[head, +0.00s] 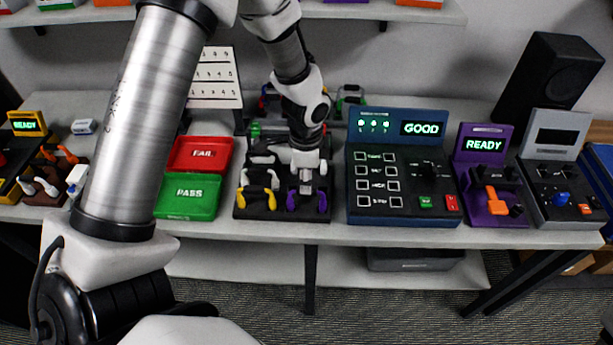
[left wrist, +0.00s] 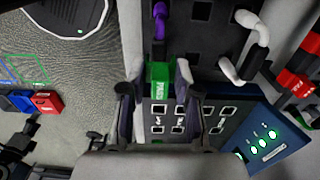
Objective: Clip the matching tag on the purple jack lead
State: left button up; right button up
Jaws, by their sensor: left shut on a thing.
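The purple jack lead (head: 306,203) lies in the front right of a black rack (head: 268,214); part of it also shows in the left wrist view (left wrist: 160,22). My left gripper (head: 305,184) points down over this lead. In the left wrist view the gripper (left wrist: 160,90) is shut on a green tag (left wrist: 160,82) with white lettering that looks like PASS. The tag is at the end of the visible purple part. I cannot tell whether it is clipped on the lead or only close to it. My right gripper is not in view.
A yellow lead (head: 258,198) lies left of the purple one. The red FAIL tray (head: 200,154) and green PASS tray (head: 187,202) are further left. A tester (head: 405,165) reading GOOD stands close on the right. A purple box (head: 484,145) reads READY.

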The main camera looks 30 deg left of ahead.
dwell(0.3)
pick_arm(q)
jog(key=shift+r, duration=0.1)
jog(key=shift+p, duration=0.3)
jog(key=shift+f, duration=0.55)
jog(key=shift+f, duration=0.5)
dwell(1.1)
jog(key=o, duration=1)
jog(key=shift+c, duration=0.2)
